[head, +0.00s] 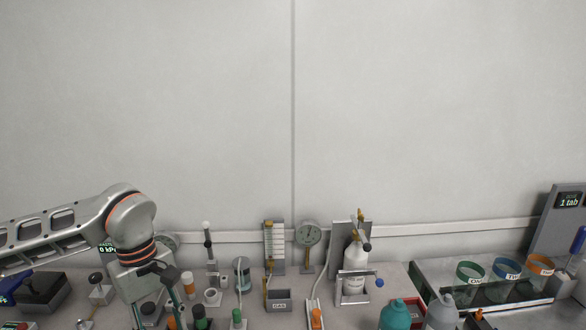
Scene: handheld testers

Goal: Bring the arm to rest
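My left arm (60,235) comes in from the left and bends down at the wrist over the left part of the bench. My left gripper (162,312) points down among small bottles and testers. Its two fingers stand apart and it looks open, with nothing seen between them that it grips. The fingertips are at or below the bottom edge of the head view. My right arm and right gripper are not in view.
A gauge (308,236), a white bottle in a stand (353,270) and a grey bin (278,301) stand mid-bench. A tray (430,272) with labelled cups and a display (568,200) are at right. Teal (396,315) and grey (442,312) bottles stand in front. The wall above is clear.

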